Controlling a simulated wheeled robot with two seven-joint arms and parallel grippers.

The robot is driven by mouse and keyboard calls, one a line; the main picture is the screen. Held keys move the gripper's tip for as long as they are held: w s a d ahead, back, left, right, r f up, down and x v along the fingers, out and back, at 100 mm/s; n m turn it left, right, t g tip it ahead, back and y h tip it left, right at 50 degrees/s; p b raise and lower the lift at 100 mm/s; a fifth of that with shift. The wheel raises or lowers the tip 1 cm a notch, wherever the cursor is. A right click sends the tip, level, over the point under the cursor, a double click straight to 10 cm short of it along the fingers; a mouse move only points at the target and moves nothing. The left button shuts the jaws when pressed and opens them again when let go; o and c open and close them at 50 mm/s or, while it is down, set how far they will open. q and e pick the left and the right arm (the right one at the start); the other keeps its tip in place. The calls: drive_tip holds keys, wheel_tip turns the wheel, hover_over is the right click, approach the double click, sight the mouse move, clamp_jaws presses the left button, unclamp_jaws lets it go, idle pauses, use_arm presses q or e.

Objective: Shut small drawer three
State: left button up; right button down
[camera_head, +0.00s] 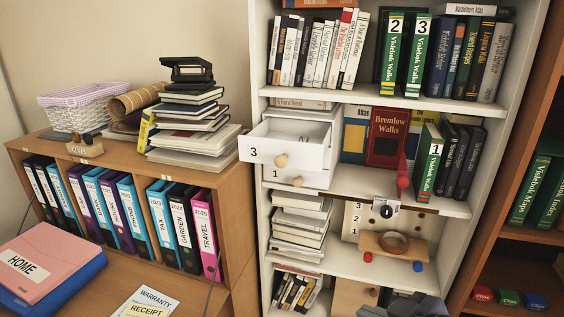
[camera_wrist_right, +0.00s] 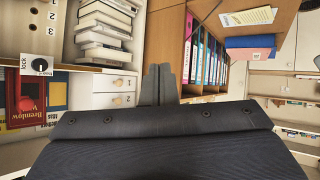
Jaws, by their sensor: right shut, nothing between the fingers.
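The white small drawer three (camera_head: 256,155) is pulled open in the head view. It sticks out from its white cabinet on the shelf, above drawer one (camera_head: 292,178), and has a round wooden knob. In the right wrist view, turned over, the fronts of drawers one (camera_wrist_right: 122,83) and two (camera_wrist_right: 120,100) show; drawer three is not visible there. My right gripper (camera_head: 372,311) is low at the bottom edge of the head view, below and right of the drawer and apart from it. Its fingers (camera_wrist_right: 158,85) are shut and empty. My left gripper is not in view.
White bookshelf (camera_head: 348,106) boards and upright sides surround the drawer cabinet. A red book (camera_head: 388,135) stands to its right. A wooden desk hutch (camera_head: 238,215) with binders stands at left. Stacked books (camera_head: 300,220) lie below. Space directly before the open drawer looks clear.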

sight(288, 142)
drive_tip(key=w+a+r+n+t+y+p, duration=0.1)
drive_tip(key=w+a+r+n+t+p, duration=0.2)
drive_tip(key=a+r+n, duration=0.4)
drive_tip(key=w+a+r+n+t+y, duration=0.1)
drive_tip(key=w+a+r+n+t, duration=0.25)
drive_tip(key=w+r+n, duration=0.35)
drive_tip(key=w+a+r+n+b, duration=0.1)
drive_tip(key=w+a, duration=0.3)
drive_tip(key=w, duration=0.7)
drive_tip(key=shift+w+r, duration=0.2)
drive_tip(key=shift+w, duration=0.1)
